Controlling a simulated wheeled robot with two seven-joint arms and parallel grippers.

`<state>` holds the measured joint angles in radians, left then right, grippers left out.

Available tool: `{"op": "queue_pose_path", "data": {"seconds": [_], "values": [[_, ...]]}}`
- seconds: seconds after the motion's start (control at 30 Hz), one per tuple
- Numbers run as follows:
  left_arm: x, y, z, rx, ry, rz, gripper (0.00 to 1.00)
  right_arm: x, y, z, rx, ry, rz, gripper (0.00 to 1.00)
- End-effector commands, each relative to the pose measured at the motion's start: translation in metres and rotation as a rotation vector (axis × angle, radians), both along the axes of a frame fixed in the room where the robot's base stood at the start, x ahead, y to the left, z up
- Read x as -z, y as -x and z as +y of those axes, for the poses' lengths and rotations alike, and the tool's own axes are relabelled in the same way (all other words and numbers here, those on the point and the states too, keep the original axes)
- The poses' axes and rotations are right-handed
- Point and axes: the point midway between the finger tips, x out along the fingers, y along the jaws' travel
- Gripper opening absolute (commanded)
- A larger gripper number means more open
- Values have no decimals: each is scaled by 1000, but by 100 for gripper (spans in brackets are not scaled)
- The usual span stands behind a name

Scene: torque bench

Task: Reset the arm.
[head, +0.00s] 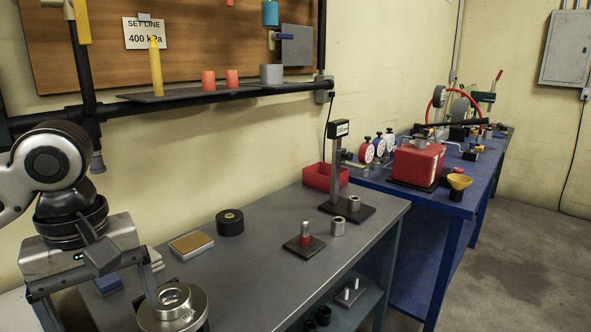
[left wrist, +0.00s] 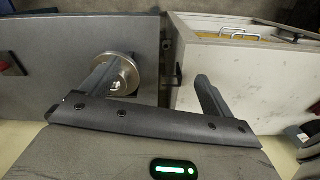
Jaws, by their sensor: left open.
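My left gripper (head: 98,312) is at the lower left of the head view, pointing down, with its two fingers wide apart and nothing between them. It also shows in the left wrist view (left wrist: 156,74), where a gap lies between the fingers. One finger overlaps a round metal fixture (head: 173,306) at the bench's near end; this fixture also shows in the left wrist view (left wrist: 120,76) behind the same finger. I cannot tell whether they touch. My right gripper is not in view.
The grey bench (head: 262,271) holds a black roll (head: 230,222), a tan-topped block (head: 191,245), a small plate with a post (head: 304,243) and a gauge stand (head: 339,170). A shelf (head: 190,92) hangs behind. A blue bench (head: 440,203) stands beyond. Mid-bench has clear patches.

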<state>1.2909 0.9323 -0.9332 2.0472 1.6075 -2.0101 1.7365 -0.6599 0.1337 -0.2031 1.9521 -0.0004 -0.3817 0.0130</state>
Motion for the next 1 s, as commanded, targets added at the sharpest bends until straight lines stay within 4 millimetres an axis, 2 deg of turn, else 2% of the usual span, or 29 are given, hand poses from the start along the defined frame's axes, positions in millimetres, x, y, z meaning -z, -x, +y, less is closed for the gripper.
{"op": "queue_pose_path", "data": {"seconds": [0.17, 0.37, 0.47, 0.7, 0.77, 0.87, 1.0], "values": [[30, -3, -21, 144, 27, -24, 87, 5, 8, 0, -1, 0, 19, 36], [64, -3, -47, 315, 72, -70, 87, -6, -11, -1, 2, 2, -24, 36], [84, 0, -62, 408, 104, -101, 87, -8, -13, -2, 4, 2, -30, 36], [143, 19, -109, 657, 221, -249, 87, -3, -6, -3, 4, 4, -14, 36], [158, 26, -118, 703, 240, -300, 87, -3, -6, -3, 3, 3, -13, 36], [180, 40, -122, 751, 243, -373, 87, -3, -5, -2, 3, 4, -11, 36], [208, 61, -108, 776, 180, -431, 87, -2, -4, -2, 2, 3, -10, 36]]}}
